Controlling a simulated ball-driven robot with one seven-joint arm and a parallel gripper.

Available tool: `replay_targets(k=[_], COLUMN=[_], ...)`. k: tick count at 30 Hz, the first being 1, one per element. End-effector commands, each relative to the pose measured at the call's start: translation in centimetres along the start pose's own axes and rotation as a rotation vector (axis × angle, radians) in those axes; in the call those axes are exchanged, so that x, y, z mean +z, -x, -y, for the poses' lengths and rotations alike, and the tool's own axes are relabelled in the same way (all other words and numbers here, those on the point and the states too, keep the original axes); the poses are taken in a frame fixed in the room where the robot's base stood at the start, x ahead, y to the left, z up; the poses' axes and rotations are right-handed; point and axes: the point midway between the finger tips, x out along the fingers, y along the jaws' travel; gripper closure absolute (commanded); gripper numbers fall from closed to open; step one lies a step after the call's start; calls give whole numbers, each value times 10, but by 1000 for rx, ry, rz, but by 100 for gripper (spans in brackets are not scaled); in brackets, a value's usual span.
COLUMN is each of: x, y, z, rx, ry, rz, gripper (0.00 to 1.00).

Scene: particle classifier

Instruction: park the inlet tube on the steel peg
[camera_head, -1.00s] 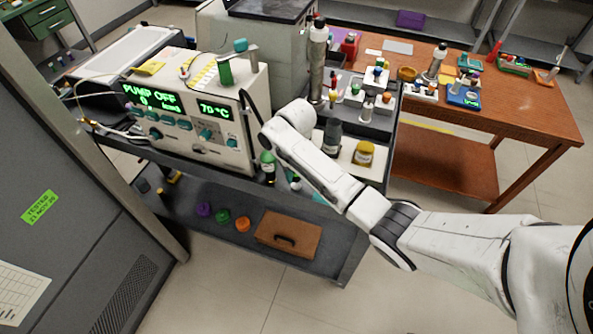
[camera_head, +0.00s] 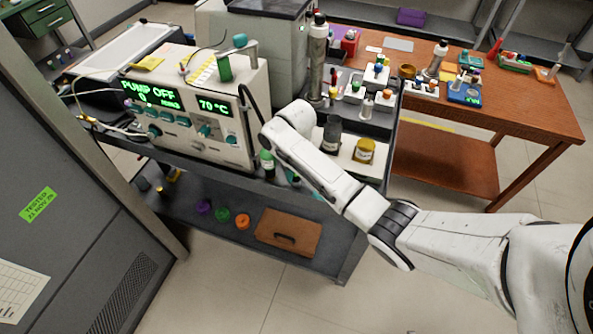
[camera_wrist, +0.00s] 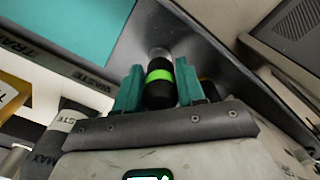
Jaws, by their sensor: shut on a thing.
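In the wrist view my gripper (camera_wrist: 160,88) has its teal fingers closed on a black cylindrical piece with a bright green band (camera_wrist: 159,76), which I take to be the inlet tube's end. A thin black tube (camera_head: 248,102) runs down the right side of the pump unit (camera_head: 195,110) towards my wrist.
A green-capped bottle (camera_head: 267,162) stands by my wrist. The cart's lower shelf (camera_head: 190,222) holds a brown case (camera_head: 289,232).

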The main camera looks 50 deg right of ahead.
Motion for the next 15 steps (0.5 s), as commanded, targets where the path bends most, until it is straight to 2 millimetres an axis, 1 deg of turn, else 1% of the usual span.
replay_targets(k=[15], x=[0], y=[-13], z=[0], rx=[0], ry=[0], rz=[2], gripper=[91])
